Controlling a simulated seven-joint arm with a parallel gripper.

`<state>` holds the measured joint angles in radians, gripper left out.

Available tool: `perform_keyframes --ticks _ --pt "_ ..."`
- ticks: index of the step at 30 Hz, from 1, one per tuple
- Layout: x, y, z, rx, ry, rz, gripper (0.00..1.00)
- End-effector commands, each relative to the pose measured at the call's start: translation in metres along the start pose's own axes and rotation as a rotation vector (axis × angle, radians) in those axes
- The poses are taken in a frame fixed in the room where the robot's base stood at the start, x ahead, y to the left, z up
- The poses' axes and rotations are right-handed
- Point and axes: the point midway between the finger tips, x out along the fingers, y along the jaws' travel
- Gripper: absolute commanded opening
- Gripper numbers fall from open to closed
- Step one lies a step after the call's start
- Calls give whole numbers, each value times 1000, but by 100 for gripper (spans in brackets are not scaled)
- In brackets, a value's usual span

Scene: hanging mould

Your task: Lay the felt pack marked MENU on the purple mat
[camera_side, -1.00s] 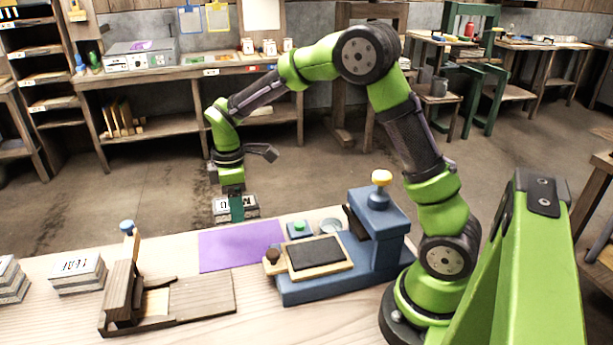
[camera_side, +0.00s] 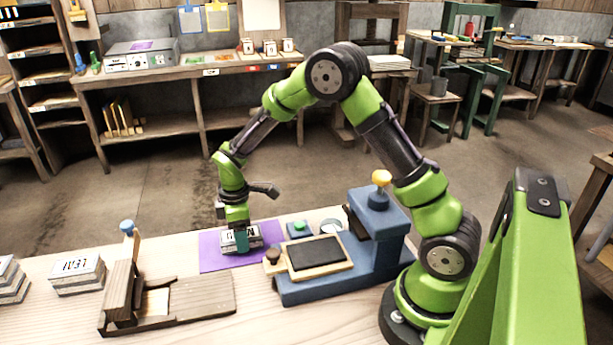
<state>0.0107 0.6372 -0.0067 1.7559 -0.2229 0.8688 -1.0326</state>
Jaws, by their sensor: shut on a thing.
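The grey felt pack (camera_side: 256,238) has dark lettering on its top, partly covered by my fingers, so I cannot read the whole word. My gripper (camera_side: 241,242) is shut on this pack, with one green finger down its near side. The pack is over the far middle of the purple mat (camera_side: 211,254), low down; I cannot tell whether it touches the mat. The mat lies flat on the pale wooden table, and its left and near parts show bare.
A blue press (camera_side: 380,235) with a dark framed pad (camera_side: 320,253) stands right of the mat. A wooden jig (camera_side: 200,298) lies in front. Packs including one marked LEAF (camera_side: 78,273) sit at the left. A green button box (camera_side: 299,229) is close to the mat's right edge.

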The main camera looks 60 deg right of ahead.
Motion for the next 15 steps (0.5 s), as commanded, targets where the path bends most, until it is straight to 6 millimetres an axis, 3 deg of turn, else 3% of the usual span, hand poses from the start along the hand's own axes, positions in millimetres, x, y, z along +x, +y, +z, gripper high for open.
perform_keyframes --ticks 1,2,6,15 --pt "2 0 0 0 0 -1 29" --pt "2 0 0 0 0 -1 66" --pt "2 0 0 0 0 -1 88" --pt "0 0 0 0 0 0 89"
